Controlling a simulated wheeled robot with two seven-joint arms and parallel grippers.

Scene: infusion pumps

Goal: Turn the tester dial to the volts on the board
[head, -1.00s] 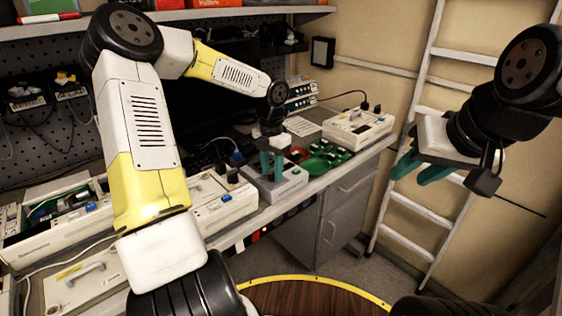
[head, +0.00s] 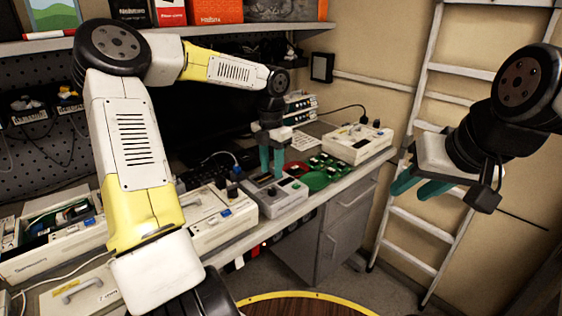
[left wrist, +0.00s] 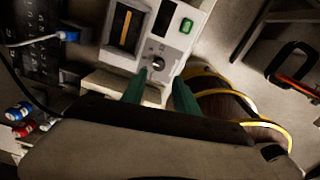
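The tester (head: 262,205) is a pale grey box on the bench in the head view. My right gripper (head: 418,188) is open and empty in front of the ladder. No volts figure is readable.
Green circuit boards (head: 318,179) lie right of the tester. A pale pump unit (head: 358,143) stands farther right, and another (head: 212,220) stands close on the left. A ladder (head: 414,222) leans by the wall.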

